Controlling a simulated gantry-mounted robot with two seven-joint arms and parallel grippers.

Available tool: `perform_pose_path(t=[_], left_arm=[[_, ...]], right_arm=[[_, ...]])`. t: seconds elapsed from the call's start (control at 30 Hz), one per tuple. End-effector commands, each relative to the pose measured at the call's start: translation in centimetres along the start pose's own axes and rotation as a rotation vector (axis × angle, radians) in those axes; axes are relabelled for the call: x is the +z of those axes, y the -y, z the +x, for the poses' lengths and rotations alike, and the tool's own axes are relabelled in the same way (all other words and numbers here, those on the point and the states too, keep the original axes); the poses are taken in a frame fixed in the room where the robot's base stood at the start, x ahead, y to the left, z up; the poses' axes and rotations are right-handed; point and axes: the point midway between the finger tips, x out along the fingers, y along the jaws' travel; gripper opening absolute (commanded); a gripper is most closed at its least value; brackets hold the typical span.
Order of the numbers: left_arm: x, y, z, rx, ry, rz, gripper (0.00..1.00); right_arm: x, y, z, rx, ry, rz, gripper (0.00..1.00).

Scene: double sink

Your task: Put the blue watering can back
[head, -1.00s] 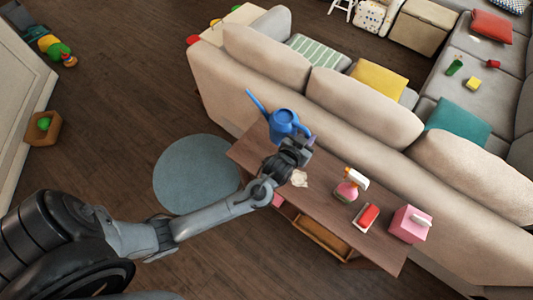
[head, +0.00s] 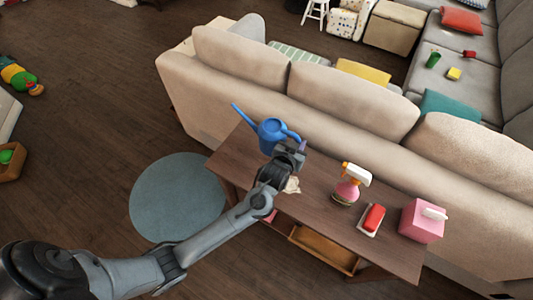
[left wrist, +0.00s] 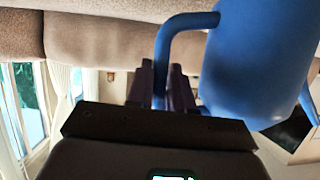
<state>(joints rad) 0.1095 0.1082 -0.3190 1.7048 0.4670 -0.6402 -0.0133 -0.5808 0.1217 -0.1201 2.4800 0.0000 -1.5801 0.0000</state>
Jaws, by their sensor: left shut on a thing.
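The blue watering can (head: 270,134) is over the left end of the wooden console table (head: 308,207) behind the sofa, its spout pointing up and left. My left gripper (head: 297,146) is shut on the can's handle at its right side. In the left wrist view the blue can (left wrist: 262,60) fills the upper right, and its handle runs down between the fingers of my gripper (left wrist: 165,88). I cannot tell whether the can's base touches the table top. My right gripper is not in view.
On the table stand a pink spray bottle (head: 347,188), a red item on a white tray (head: 371,220) and a pink tissue box (head: 423,220). A crumpled pale cloth (head: 292,185) lies near my gripper. The beige sofa (head: 350,105) borders the table's far side.

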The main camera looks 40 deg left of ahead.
Motion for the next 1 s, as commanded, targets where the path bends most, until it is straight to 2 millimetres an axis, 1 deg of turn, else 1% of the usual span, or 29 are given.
perform_pose_path(t=[0.03,0.2,0.3,0.43,0.6,0.77,1.0], left_arm=[[0.8,1.1,0.2,-0.004,-0.002,0.004,0.0],[2.9,4.4,0.5,-0.004,-0.003,0.004,0.0],[4.0,6.0,0.7,-0.003,-0.003,0.004,0.0],[4.9,7.5,0.9,-0.002,-0.005,0.002,0.0],[5.5,8.5,0.9,0.0,-0.004,0.002,0.0],[6.1,8.6,1.2,0.0,-0.004,0.001,0.0],[8.8,8.4,2.3,0.0,-0.004,0.002,0.0]], right_arm=[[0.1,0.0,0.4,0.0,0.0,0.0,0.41],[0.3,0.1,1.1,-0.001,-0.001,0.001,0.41],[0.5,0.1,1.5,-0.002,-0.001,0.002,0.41],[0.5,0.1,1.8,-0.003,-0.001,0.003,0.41],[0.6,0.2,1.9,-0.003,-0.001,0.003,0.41],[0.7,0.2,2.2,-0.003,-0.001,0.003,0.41],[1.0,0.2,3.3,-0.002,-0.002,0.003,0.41]])
